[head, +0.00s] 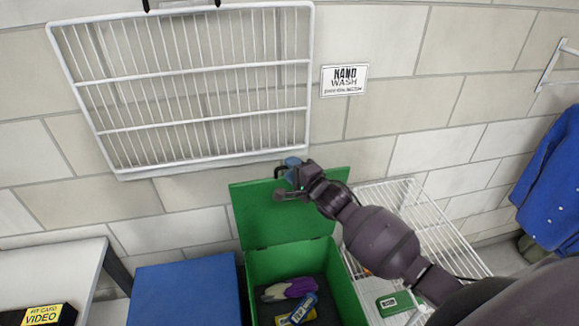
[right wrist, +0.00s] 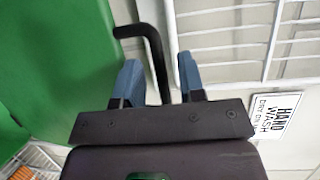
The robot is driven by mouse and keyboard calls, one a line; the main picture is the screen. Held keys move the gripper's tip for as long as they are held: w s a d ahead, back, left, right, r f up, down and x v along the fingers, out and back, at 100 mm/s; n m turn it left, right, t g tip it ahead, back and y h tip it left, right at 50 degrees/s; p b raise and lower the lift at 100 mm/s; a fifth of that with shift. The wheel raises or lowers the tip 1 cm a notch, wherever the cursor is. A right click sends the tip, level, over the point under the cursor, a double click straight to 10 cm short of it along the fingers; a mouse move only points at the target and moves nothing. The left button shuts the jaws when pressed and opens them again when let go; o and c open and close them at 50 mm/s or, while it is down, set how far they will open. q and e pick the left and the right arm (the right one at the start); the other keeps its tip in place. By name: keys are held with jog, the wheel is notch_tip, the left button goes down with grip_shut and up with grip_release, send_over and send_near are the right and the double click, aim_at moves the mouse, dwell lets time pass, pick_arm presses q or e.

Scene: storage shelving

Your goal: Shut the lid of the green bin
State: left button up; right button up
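The green bin (head: 345,290) stands open below the wall. Its lid (head: 258,222) is raised, leaning back toward the wall; the lid's green surface also fills the left of the right wrist view (right wrist: 50,60). My right gripper (head: 288,165) is at the lid's upper edge. In the right wrist view its two blue fingers (right wrist: 159,80) are apart, with a bent black handle (right wrist: 152,45) passing between them. The handle seems closer to the left finger; I cannot tell whether they touch. My left gripper is not in view.
A purple and white item (head: 290,289) and small boxes lie in the bin. A blue bin (head: 185,291) stands left of it, a white wire shelf (head: 390,195) right. A white wire rack (head: 190,90) hangs above. A blue garment (head: 553,180) hangs far right.

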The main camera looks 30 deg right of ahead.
jog(key=shift+w+a, duration=0.1)
jog(key=shift+w, duration=0.65)
grip_shut()
jog(key=shift+f, duration=0.1)
